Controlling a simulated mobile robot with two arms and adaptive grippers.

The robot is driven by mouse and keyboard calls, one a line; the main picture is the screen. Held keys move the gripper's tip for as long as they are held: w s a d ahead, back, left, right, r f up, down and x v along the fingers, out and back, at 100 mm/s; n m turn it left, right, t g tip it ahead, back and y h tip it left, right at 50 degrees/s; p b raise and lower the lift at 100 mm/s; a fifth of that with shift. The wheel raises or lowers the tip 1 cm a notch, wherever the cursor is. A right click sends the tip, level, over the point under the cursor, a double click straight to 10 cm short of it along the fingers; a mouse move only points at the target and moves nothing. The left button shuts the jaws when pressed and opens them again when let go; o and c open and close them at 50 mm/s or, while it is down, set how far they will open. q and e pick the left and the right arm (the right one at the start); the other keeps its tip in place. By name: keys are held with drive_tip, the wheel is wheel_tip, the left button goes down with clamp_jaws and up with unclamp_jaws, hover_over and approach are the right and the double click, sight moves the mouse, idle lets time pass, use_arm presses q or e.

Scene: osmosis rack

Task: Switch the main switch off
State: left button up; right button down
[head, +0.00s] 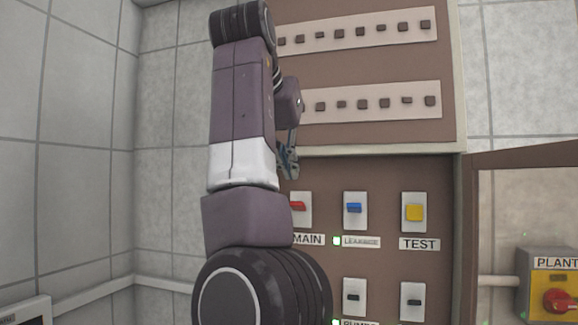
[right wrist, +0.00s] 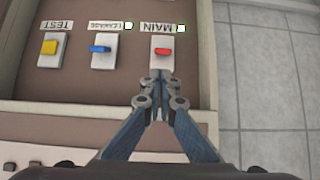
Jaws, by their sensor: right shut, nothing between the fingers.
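The main switch is a red rocker (head: 297,206) on a white plate, above the label MAIN. My right arm partly covers its left side in the head view. The red rocker shows whole in the right wrist view (right wrist: 163,51), where the picture is upside down. My right gripper (head: 289,170) is shut and empty, just above the switch plate in the head view. In the right wrist view its fingertips (right wrist: 161,76) meet at the near edge of the plate, close to the red rocker. Whether they touch the plate cannot be told. My left gripper is not in view.
A blue switch (head: 353,208) labelled LEAKAGE and a yellow switch (head: 415,212) labelled TEST stand to the right. Two black switches (head: 353,297) sit below. Strips of small breakers (head: 370,101) are above. An open cabinet door (head: 520,155) is at right, before a PLANT box (head: 548,290).

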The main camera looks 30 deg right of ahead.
sight(297, 206)
drive_tip(key=p+x, duration=0.1)
drive_tip(key=x, duration=0.6)
drive_tip(key=shift+w, duration=0.1)
drive_tip(key=shift+f, duration=0.1)
